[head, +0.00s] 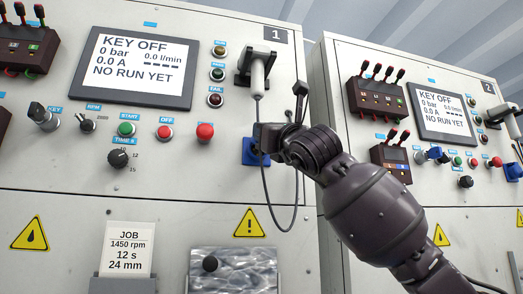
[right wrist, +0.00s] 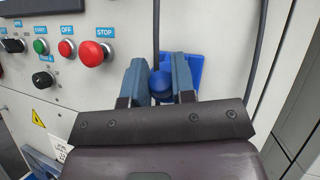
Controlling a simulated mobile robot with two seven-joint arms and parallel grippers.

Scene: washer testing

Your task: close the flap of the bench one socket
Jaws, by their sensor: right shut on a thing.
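The bench one socket shows as a blue part (head: 249,152) on the panel, to the right of the red button and partly hidden behind my gripper. In the right wrist view its blue plate (right wrist: 196,66) is seen behind the fingers. My right gripper (head: 264,138) reaches in from the right. In the right wrist view its two fingers (right wrist: 161,85) are shut on a round blue knob (right wrist: 162,87) in front of the plate. Whether the flap is open or closed cannot be told. My left gripper is not in view.
A white plug (head: 257,75) sits in a black holder (head: 243,80) above the socket, and its dark cable (head: 268,200) loops down past my gripper. A red stop button (head: 205,132) is to the left. Bench two (head: 335,110) stands to the right.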

